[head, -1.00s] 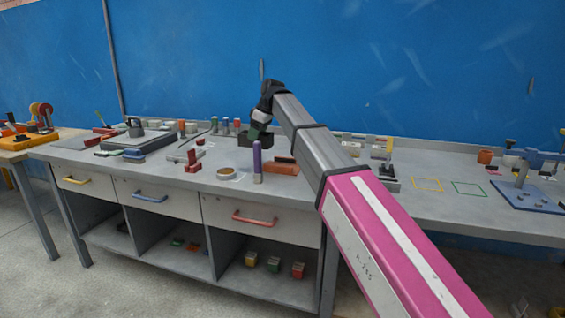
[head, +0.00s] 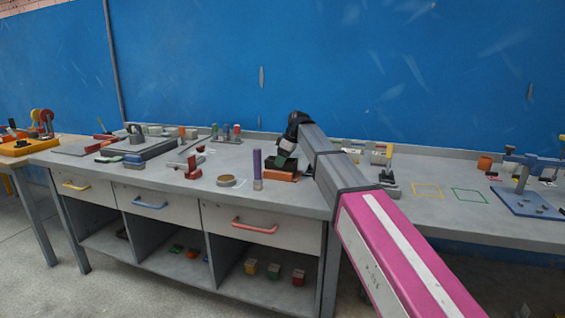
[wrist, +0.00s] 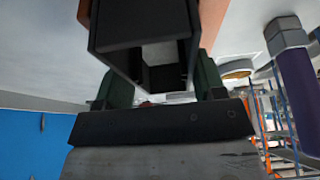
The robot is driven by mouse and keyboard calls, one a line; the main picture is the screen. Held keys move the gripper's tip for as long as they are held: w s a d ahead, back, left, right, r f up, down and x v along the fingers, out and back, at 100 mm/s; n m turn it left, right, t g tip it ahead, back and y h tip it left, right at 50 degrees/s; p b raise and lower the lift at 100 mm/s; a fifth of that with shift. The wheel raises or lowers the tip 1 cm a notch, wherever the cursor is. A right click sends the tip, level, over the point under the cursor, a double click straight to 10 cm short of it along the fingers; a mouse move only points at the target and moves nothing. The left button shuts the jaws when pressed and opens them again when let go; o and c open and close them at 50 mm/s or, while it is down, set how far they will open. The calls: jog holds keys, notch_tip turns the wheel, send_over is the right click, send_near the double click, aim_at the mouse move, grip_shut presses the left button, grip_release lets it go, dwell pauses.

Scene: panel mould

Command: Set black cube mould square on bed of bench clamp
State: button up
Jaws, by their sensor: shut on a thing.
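The black cube mould (wrist: 140,40) is an open box with thick dark walls. In the wrist view it sits between the two dark green fingers of my gripper (wrist: 160,85), which is shut on it. In the head view my gripper (head: 286,152) holds the mould (head: 287,164) low over a brown-orange fixture (head: 281,176), which looks like the bench clamp. Brown parts of it (wrist: 213,18) show beside the mould in the wrist view. The mould hides most of its bed. I cannot tell whether the mould touches the bed or stands square.
A red and grey tool (head: 193,168) lies further left. A blue stand (head: 528,200) and yellow and green outlines are at right.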

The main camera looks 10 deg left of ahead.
jog(key=shift+f, duration=0.4)
jog(key=shift+f, duration=0.15)
jog(key=o, duration=1.2)
jog(key=v, duration=1.2)
